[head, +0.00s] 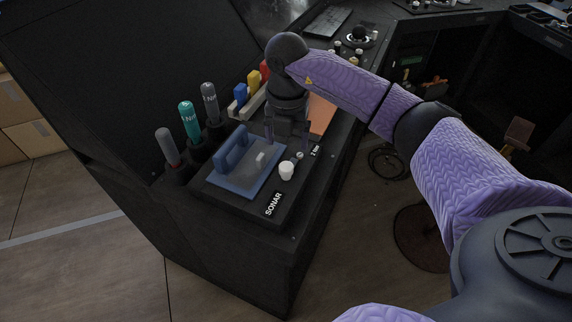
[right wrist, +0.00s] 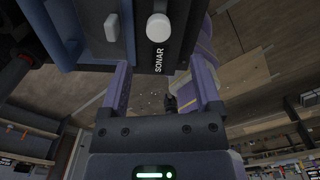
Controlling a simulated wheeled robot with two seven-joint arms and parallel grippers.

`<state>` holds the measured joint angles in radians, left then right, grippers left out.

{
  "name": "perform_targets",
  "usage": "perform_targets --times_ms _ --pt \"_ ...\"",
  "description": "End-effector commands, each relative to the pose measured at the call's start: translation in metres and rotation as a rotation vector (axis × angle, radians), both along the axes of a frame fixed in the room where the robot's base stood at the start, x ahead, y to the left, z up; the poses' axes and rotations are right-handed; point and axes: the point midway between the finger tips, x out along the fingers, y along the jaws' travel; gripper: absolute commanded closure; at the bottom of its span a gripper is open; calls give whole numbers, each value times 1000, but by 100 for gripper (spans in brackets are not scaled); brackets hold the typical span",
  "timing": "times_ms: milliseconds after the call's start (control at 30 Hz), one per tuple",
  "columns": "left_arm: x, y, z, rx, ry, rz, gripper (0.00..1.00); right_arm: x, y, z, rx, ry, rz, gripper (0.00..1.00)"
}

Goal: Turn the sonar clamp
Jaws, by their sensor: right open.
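The sonar unit is a dark box with a SONAR label (head: 273,204) on its front edge; the label also shows in the right wrist view (right wrist: 158,60). A blue plate with a blue handle (head: 231,153) lies on it. A small pale grey tab (head: 261,160) stands at the plate's right side, and a white round knob (head: 286,170) stands beside the plate. Which of these is the clamp I cannot tell. The tab (right wrist: 112,27) and knob (right wrist: 157,26) also show in the wrist view. My right gripper (head: 287,143) is open and empty, just behind the knob. My left gripper is out of view.
Grey, teal and dark grey cylinders (head: 190,122) stand in holders left of the plate. Blue, yellow and red pieces (head: 254,80) stand behind my gripper. An orange panel (head: 321,114) lies to its right. The console's right edge drops to the floor.

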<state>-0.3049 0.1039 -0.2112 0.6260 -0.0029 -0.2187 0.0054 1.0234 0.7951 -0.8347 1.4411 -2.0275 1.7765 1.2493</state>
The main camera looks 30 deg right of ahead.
Motion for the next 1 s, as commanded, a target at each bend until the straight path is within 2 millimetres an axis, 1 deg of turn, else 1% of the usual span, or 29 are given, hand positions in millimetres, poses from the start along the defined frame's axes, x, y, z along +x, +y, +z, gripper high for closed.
perform_targets --times_ms 33,100,200,300,433,667,767,800,867,900,967,1000 --pt "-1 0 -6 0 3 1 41 -1 0 -16 1 6 2 19" --pt "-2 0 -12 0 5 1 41 -1 1 -35 2 6 2 19" --pt "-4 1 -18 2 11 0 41 -1 1 -58 4 4 5 19" --pt "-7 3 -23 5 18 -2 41 -1 2 -74 6 3 6 19" --pt "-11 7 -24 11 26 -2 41 0 2 -83 6 0 6 19" --pt "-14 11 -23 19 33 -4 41 0 2 -83 6 -1 7 19" --pt "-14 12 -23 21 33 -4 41 0 2 -83 7 -1 8 38" --pt "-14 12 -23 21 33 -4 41 0 2 -83 7 -1 8 46" --pt "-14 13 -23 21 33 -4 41 0 2 -83 7 -1 8 59" --pt "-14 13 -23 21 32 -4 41 0 2 -83 7 -1 8 68" --pt "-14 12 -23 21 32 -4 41 0 2 -83 7 -1 8 80" --pt "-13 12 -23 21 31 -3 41 0 2 -83 7 -1 8 89"
